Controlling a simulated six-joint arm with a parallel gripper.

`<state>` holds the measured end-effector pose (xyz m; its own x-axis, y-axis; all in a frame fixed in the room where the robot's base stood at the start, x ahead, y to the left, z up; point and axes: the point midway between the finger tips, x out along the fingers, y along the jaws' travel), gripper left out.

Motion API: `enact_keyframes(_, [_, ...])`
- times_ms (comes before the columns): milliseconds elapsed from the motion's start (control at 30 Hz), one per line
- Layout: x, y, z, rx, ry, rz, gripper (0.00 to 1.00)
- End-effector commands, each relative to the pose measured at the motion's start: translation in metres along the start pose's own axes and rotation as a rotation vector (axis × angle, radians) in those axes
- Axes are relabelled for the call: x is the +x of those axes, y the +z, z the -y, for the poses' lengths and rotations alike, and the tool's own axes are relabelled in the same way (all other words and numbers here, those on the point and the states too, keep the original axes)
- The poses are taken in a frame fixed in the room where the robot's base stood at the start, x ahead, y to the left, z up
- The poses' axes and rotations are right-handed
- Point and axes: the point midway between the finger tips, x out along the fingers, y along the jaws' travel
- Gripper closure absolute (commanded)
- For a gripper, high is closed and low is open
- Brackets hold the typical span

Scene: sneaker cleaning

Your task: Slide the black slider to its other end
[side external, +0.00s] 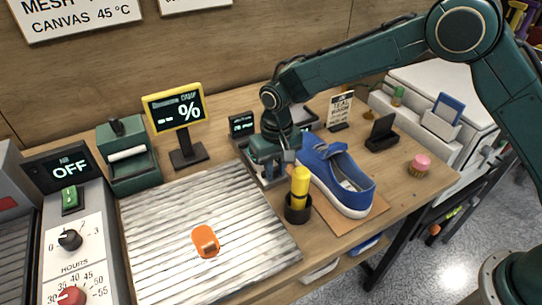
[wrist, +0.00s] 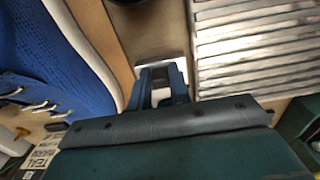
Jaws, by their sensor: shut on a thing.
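My gripper (side external: 268,176) points down over a grey metal panel (side external: 245,148) between the ribbed board and the blue sneaker. Its fingers are close together, low at the panel, shut on the black slider. The slider itself is hidden by the fingers in the side view. A small dark display (side external: 242,124) stands at the panel's back end.
The blue sneaker (side external: 338,178) stands close to the right of my gripper. A yellow bottle (side external: 300,182) in a black cup (side external: 298,211) stands just in front. The ribbed board (side external: 165,235) with an orange object (side external: 205,240) lies to the left. A yellow-framed screen (side external: 174,107) stands behind.

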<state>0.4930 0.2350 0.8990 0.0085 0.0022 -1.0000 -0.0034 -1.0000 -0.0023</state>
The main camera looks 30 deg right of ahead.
Motion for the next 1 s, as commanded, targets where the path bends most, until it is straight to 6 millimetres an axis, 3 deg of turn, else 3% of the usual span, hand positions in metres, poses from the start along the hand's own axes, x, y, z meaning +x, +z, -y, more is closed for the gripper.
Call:
enact_keyframes(200, [-0.001,0.005,0.000,-0.005,0.005,0.016,1.00])
enact_keyframes(233, [-0.001,0.005,0.000,-0.005,0.004,0.015,0.74])
enact_keyframes(267, [-0.001,0.005,0.000,-0.006,0.004,0.015,0.71])
enact_keyframes(667, [-0.003,0.003,0.000,-0.004,0.003,0.010,0.71])
enact_keyframes(1000, [-0.034,0.002,0.001,-0.004,0.001,0.007,0.71])
